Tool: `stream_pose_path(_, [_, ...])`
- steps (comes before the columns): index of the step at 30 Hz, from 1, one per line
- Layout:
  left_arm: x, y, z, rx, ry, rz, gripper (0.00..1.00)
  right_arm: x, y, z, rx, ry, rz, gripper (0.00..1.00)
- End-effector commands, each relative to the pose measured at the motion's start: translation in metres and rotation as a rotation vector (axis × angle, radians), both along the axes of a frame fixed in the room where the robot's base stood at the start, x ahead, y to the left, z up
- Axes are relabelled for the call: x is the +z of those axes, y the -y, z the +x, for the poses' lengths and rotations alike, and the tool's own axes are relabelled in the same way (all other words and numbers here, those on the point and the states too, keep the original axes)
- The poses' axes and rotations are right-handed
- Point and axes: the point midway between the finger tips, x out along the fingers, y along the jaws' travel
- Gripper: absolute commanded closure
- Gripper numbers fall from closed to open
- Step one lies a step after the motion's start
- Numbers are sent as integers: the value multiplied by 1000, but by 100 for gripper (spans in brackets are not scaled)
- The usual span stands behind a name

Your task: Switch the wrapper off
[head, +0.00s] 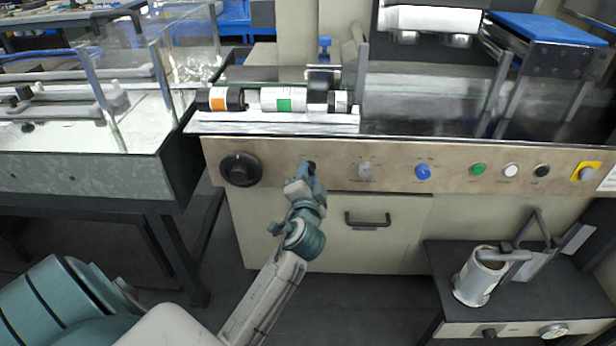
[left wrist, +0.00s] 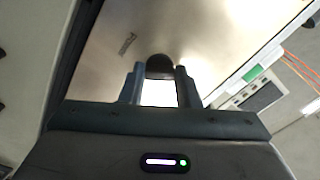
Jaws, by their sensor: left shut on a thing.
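The wrapper's metal control panel (head: 390,184) runs across the front of the machine. My left gripper (head: 307,173) is at the panel, shut on a small black knob (head: 312,165). My right gripper is not in view.
A large black dial (head: 241,169) is left of the gripper. To the right are a grey knob (head: 365,171), a blue knob (head: 423,171), green (head: 478,169), white (head: 510,170) and black (head: 542,171) buttons, and a yellow-backed button (head: 586,172). Labelled rolls (head: 283,99) lie above.

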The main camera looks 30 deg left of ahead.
Motion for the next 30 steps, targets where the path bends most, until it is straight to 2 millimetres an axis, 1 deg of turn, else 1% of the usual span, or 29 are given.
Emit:
stream_pose_path(4, [-2,0,0,1,-4,-2,94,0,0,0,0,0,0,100])
stream_pose_path(5, [-2,0,0,1,-4,-2,69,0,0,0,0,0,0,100])
stream_pose_path(6, [-2,0,0,1,-4,-2,61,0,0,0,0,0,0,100])
stream_pose_path(8, [-1,0,0,0,-3,-2,49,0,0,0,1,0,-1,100])
stream_pose_path(16, [-1,0,0,0,-1,-1,49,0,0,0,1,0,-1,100])
stream_pose_path(20, [-2,5,-7,0,-3,-3,49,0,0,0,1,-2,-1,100])
stream_pose_path(23, [-2,13,-20,0,-3,-6,49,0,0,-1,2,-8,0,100])
stream_pose_path(30, [-3,39,-63,0,-5,-6,49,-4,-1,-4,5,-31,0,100])
